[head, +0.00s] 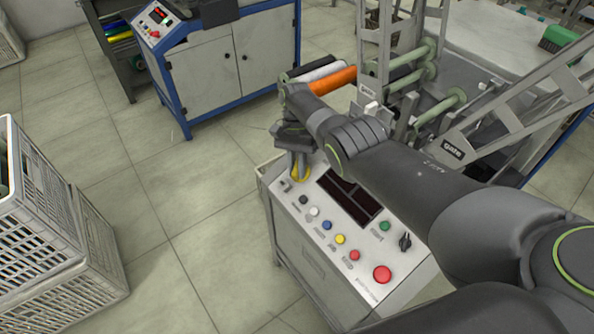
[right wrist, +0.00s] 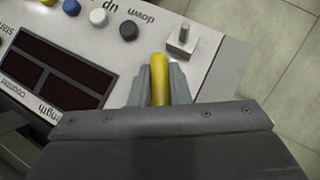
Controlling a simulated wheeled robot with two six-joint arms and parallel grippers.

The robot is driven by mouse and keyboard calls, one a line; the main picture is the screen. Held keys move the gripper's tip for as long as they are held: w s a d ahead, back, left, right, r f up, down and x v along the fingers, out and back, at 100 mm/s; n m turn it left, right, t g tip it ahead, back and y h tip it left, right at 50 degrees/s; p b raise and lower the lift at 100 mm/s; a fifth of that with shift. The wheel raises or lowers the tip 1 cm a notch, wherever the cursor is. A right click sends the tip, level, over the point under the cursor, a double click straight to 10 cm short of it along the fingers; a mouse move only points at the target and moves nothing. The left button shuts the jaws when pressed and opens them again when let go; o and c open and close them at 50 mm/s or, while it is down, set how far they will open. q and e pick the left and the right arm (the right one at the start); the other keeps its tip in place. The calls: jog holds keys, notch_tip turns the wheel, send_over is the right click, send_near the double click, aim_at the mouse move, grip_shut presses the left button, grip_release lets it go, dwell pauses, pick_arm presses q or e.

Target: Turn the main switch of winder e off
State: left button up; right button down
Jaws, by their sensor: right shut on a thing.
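The winder's control panel (head: 326,220) is a light sloping top on a grey cabinet, with a dark display, several coloured buttons and a black rotary knob (head: 405,242). No winder letter is readable on it. My right gripper (head: 299,170) is at the panel's far left corner, its fingers shut on a yellow handle (right wrist: 159,72). The handle stands between the two grey fingertips, and its base is hidden. I cannot read a label for it. A small metal toggle (right wrist: 182,40) is close beside the fingers. My left gripper is not in view.
A large red button (head: 382,274) is at the panel's near end. Spools, one orange (head: 333,80), and green rollers are behind my right arm. A blue-framed cabinet (head: 222,62) stands at the back. White crates (head: 60,235) are at left. The floor between is clear.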

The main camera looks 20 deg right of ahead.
dwell(0.4)
jog(key=c, duration=1.4)
grip_release()
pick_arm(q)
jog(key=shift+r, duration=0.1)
pick_arm(e)
jog(key=shift+o, duration=0.2)
jog(key=shift+r, duration=0.1)
